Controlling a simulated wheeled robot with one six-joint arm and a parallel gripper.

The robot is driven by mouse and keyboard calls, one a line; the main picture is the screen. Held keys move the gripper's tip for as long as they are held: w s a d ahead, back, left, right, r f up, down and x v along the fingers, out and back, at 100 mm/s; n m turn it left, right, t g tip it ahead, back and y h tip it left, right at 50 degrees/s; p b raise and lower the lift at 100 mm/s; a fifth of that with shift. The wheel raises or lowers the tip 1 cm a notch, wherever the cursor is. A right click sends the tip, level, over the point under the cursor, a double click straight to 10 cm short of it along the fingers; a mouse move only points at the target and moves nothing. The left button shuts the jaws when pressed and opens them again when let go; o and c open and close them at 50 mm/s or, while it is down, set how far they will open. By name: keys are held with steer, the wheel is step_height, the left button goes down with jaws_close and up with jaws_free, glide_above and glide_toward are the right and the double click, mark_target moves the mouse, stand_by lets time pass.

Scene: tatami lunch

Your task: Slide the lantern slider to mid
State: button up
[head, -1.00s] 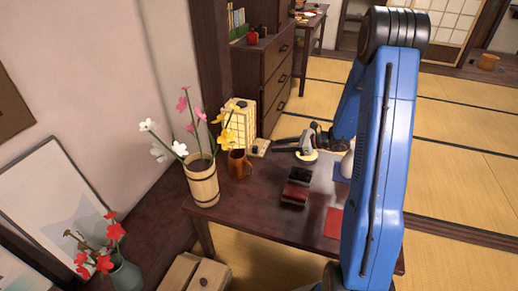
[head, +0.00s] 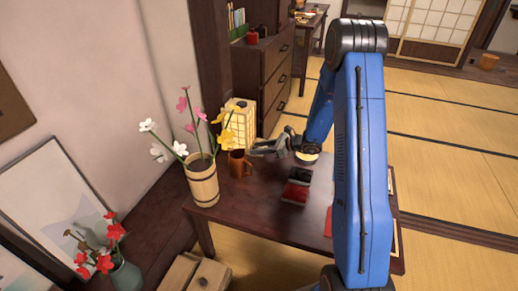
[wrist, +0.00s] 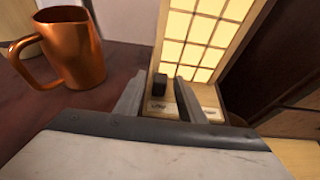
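The paper lantern (head: 239,122) stands at the back of the low table, and its yellow grid panels look lit. In the wrist view the lantern (wrist: 205,45) rises behind a pale base strip (wrist: 208,110) with small lettering, too small to read surely. A dark slider knob (wrist: 160,84) stands at the strip's left part. My gripper (head: 258,147) is at the lantern's front, hiding the strip in the head view. In the wrist view my gripper (wrist: 161,78) is open, its fingers apart on either side of the knob; I cannot tell whether they touch it.
A copper mug (wrist: 72,47) stands close left of my gripper. A wooden vase (head: 202,184) with flowers stands left of the mug. A black and red box (head: 297,186) lies in front on the table. A dark drawer chest (head: 265,75) is behind the lantern.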

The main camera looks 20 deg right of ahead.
steer(key=shift+c, duration=0.2)
jaws_close()
steer(key=shift+w+d, duration=0.7)
steer(key=shift+w, duration=0.25)
steer(key=shift+w+d, duration=0.65)
steer(key=shift+w, duration=0.25)
steer(key=shift+o, duration=0.2)
jaws_free()
steer(key=v, duration=1.7)
steer(key=shift+s+d, duration=0.2)
